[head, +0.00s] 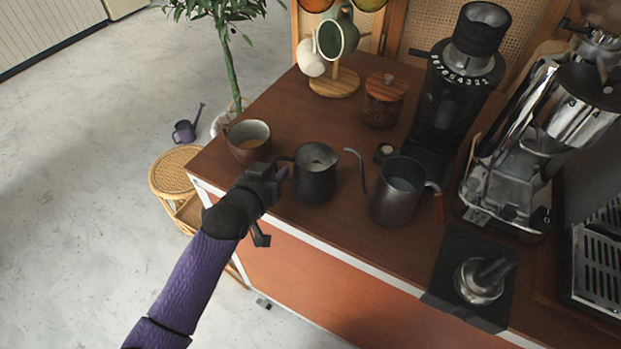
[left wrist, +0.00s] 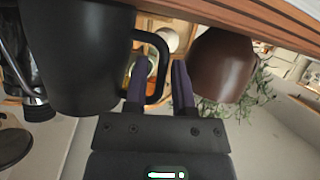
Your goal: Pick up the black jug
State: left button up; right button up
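The black jug (head: 315,178) stands upright on the brown counter, with pale liquid visible inside and its handle toward the left. My left gripper (head: 283,174) is at the handle side of the jug. In the left wrist view the jug's dark body (left wrist: 85,60) fills the upper left and its handle (left wrist: 163,48) reaches between the two purple fingers (left wrist: 160,75). One finger is on the inner side of the handle loop and the other is outside it. The fingers are apart, with a gap around the handle. My right gripper is not in view.
A brown cup (head: 247,148) stands just left of the jug and close to the fingers in the left wrist view (left wrist: 222,65). A grey gooseneck kettle (head: 397,200) stands close on the right. A lidded jar (head: 384,105), grinder (head: 452,95) and espresso machine (head: 525,150) are farther off.

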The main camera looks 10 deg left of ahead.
pick_arm(q)
jog(key=x, duration=0.1)
jog(key=b+x, duration=0.1)
jog(key=x, duration=0.1)
jog(key=shift+w+f, duration=0.1)
jog(key=shift+f, duration=0.25)
jog(key=shift+c, duration=0.3)
grip_shut()
dwell(0.6)
